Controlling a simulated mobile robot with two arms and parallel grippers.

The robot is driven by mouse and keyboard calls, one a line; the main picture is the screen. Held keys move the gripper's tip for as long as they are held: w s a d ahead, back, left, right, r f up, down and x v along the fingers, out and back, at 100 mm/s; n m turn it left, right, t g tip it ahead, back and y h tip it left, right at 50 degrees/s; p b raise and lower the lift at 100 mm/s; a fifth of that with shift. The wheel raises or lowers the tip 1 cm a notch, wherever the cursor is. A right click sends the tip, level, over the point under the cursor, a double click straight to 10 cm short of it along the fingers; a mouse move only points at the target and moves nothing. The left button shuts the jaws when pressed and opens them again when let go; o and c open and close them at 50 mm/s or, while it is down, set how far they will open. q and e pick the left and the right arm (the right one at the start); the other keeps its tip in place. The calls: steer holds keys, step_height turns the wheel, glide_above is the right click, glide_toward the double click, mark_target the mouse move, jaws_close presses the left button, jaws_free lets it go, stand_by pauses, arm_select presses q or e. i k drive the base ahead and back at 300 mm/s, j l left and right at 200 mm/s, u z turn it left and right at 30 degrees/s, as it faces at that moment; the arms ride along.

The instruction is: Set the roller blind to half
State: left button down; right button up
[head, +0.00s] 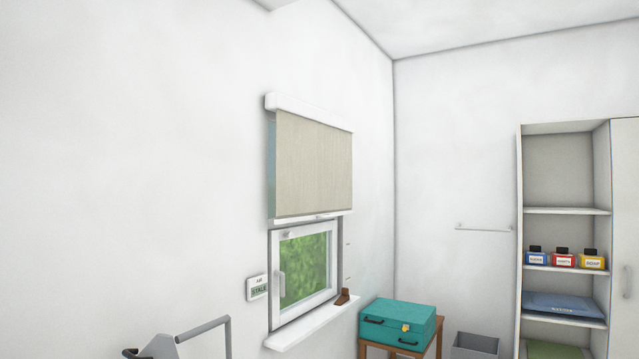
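The beige roller blind (313,163) hangs from a white cassette (309,111) on the left wall. It covers the upper part of the window opening, and its bottom bar (312,216) sits just above the white-framed window sash (305,263). Green foliage shows through the uncovered glass below. Small faint marks (347,245) show on the wall right of the window. I cannot make out a pull cord or chain. Neither of my grippers is clearly in view.
A white sill (305,328) with a small brown object (344,296) juts out below the window. A teal case (398,325) sits on a wooden table (438,329), beside a grey bin (476,343). A shelf unit (566,211) stands right.

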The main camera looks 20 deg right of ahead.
mark_target(314, 146)
steer(key=i+l, duration=0.25)
steer(key=l, duration=0.25)
steer(key=i+l, duration=0.25)
steer(key=l, duration=0.3)
steer(key=i+l, duration=0.2)
steer(key=l, duration=0.3)
steer(key=i+l, duration=0.25)
steer(key=l, duration=0.25)
steer(key=i+l, duration=0.25)
steer(key=l, duration=0.3)
steer(key=i+l, duration=0.2)
steer(key=l, duration=0.3)
steer(key=i+l, duration=0.25)
steer(key=l, duration=0.25)
steer(key=i+l, duration=0.25)
steer(key=l, duration=0.3)
steer(key=i+l, duration=0.3)
steer(key=i, duration=0.2)
steer(key=i+l, duration=0.25)
steer(key=i, duration=0.2)
steer(key=l+z, duration=0.05)
